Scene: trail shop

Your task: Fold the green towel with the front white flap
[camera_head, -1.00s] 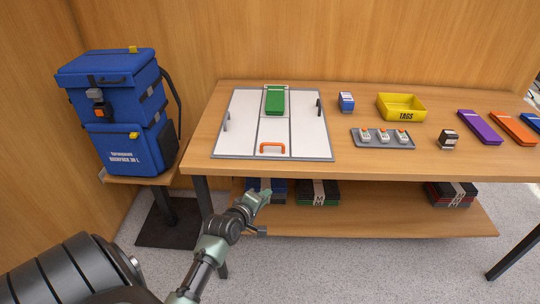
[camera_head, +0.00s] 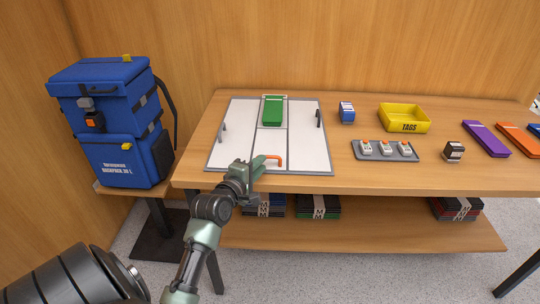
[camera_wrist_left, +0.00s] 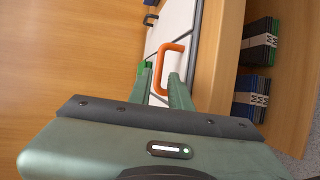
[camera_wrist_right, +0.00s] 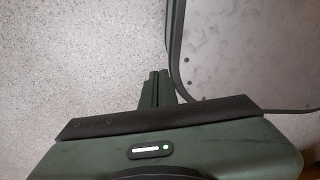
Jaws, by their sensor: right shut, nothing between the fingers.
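The green towel (camera_head: 272,111) lies on the back middle of the white folding board (camera_head: 223,170). The front white flap (camera_head: 271,140) is flat in front of it and has an orange handle (camera_head: 278,160) at its front edge. My left gripper (camera_head: 268,161) is at that handle, partly covering it. In the left wrist view its fingers (camera_wrist_left: 161,80) are apart, with the orange handle (camera_wrist_left: 168,58) at their tips, and I see no grip on it. A bit of green shows beside one finger. My right gripper (camera_wrist_right: 158,76) is shut and empty over the floor.
A blue backpack (camera_head: 120,120) stands left of the table. Right of the board are a blue box (camera_head: 346,111), a yellow tray (camera_head: 404,126), a grey rack (camera_head: 386,158) and purple (camera_head: 485,139) and orange pieces. Folded items lie on the lower shelf (camera_head: 380,235).

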